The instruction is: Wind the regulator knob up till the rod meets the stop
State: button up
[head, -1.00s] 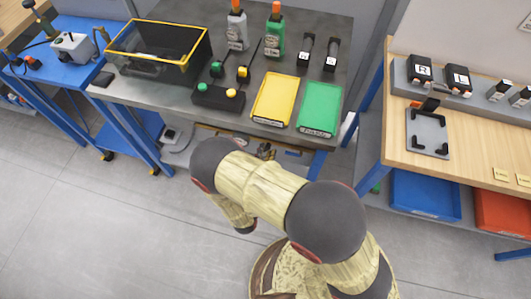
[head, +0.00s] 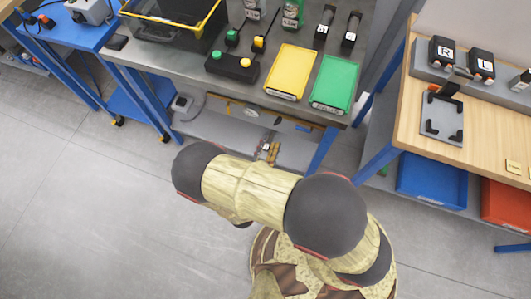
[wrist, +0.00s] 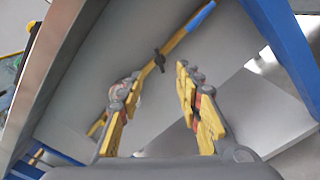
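My gripper (wrist: 158,72) is open and empty in the wrist view, its two yellow-and-grey fingers spread apart. Beyond the fingertips is a small dark knob-like part (wrist: 159,61) on a yellow strip (wrist: 180,36) with a blue end. The knob lies between the fingers in the picture, apart from them. In the head view the yellow strip (head: 236,108) shows under the grey table's front edge, and my gripper (head: 268,149) is small below it, partly hidden by my arm. I cannot make out a separate rod or stop.
The grey table (head: 185,70) holds a yellow tray (head: 291,70), a green tray (head: 334,82) and a black button box (head: 232,67). Blue table legs (head: 323,150) stand near the gripper. A wooden bench (head: 485,135) is at right. The floor at left is clear.

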jog(key=shift+v, duration=1.9)
